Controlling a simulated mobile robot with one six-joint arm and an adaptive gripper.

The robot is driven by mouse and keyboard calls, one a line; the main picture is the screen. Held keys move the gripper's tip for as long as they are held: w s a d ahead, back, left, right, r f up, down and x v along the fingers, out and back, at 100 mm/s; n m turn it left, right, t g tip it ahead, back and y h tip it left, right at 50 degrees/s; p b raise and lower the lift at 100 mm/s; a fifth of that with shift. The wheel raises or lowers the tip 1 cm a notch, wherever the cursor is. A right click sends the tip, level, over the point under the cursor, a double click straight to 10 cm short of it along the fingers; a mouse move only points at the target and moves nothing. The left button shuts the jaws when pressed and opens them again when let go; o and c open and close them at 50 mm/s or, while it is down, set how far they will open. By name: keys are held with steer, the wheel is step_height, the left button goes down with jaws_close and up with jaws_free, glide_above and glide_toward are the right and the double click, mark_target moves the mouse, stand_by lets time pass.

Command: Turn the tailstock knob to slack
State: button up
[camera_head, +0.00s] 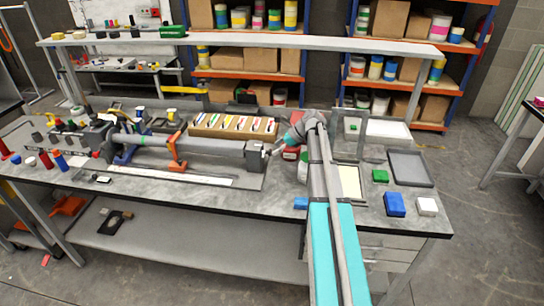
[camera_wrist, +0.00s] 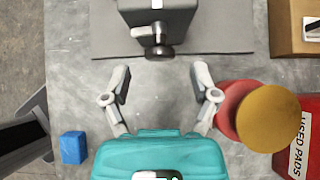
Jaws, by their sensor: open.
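The tailstock (camera_head: 258,157) is a dark grey block at the right end of the long fixture on the bench. In the wrist view the tailstock (camera_wrist: 157,15) is at the top centre. Its knob (camera_wrist: 158,50), a dark round end with a lighter metal lever or stub above it, sticks out towards my gripper. My gripper (camera_wrist: 160,75) is open and empty, its two fingers spread wide on either side of the knob's line. The fingertips are short of the knob, with a gap between. In the head view my arm partly hides the knob and my gripper (camera_head: 278,149).
A blue block (camera_wrist: 73,147) lies at left. A cardboard box (camera_wrist: 293,28) is upper right. Grey trays (camera_head: 410,167) stand on the bench's right side.

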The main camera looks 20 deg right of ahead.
mark_target(268, 152)
steer(key=shift+b+x, duration=0.75)
steer(key=shift+x, duration=0.65)
jaws_close()
steer(key=shift+s, duration=0.1)
